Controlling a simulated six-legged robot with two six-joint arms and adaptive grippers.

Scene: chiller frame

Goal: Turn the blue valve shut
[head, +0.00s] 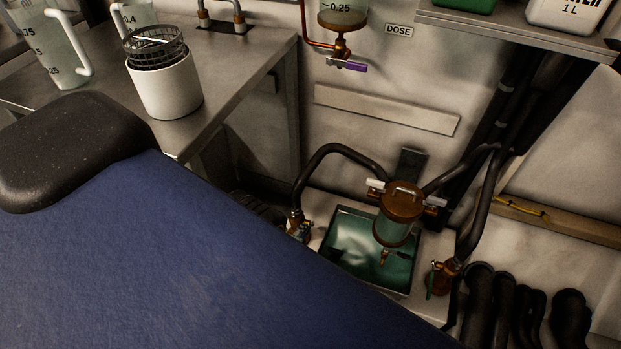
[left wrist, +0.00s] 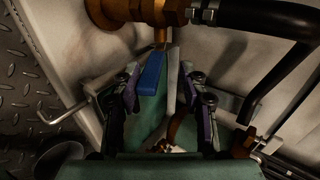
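The blue valve handle (left wrist: 152,75) hangs below a brass fitting (left wrist: 145,12) in the left wrist view, with a black hose on the right. My left gripper (left wrist: 160,72) is open, its fingers apart on either side of the handle. I cannot tell whether either finger touches it. In the head view a brass fitting (head: 297,218) stands at the hose end by the basin's left edge. The large blue arm cover in front hides most of the left gripper there. The right gripper is not in view.
Thick dark hoses (head: 490,200) run up the wall. A steel bench (head: 215,85) with a white cup (head: 165,90) is at upper left.

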